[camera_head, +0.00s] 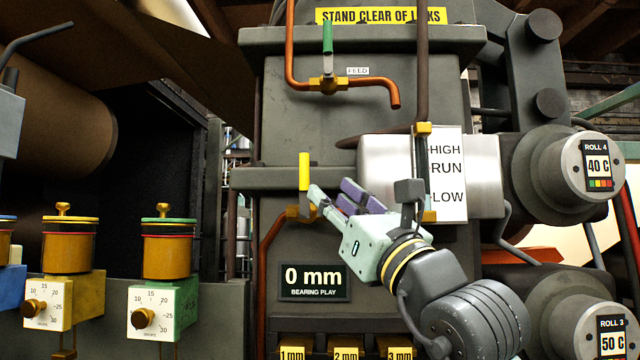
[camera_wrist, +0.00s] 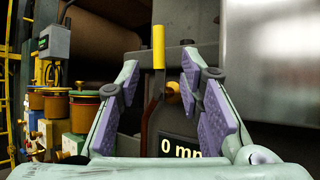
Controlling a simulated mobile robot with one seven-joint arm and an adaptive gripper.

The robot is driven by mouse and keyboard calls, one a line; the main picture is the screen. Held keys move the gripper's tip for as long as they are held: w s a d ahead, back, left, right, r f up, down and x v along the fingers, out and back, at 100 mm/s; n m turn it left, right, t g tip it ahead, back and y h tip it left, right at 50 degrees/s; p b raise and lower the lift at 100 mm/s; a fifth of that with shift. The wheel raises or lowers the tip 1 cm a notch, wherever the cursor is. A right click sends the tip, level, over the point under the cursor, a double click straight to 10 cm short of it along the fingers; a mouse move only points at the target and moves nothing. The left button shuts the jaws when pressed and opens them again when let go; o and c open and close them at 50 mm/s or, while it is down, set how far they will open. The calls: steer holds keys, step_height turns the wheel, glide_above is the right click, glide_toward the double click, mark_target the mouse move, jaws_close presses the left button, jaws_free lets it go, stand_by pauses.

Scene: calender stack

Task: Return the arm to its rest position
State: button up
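My arm reaches up from the lower right in the head view, in front of the grey machine stand. My gripper (camera_head: 329,192) is open, its purple-padded fingers spread apart with nothing held between them. In the wrist view my gripper (camera_wrist: 160,75) shows both fingers, with a gap between. An upright yellow valve lever (camera_head: 304,171) is just left of the fingertips. In the wrist view the yellow lever (camera_wrist: 158,47) stands beyond the gap between the fingers, apparently clear of both pads. The arm covers part of the stand's front.
A green-handled valve (camera_head: 328,60) on an orange pipe is above. A HIGH/RUN/LOW gauge (camera_head: 447,175) and a steel roll (camera_head: 385,178) are close behind the arm. Roll ends (camera_head: 590,168) stand at right. Oiler cups (camera_head: 167,248) with dials are at left. A 0 mm sign (camera_head: 314,281) is below.

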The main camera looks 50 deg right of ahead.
steer(key=shift+v, duration=0.85)
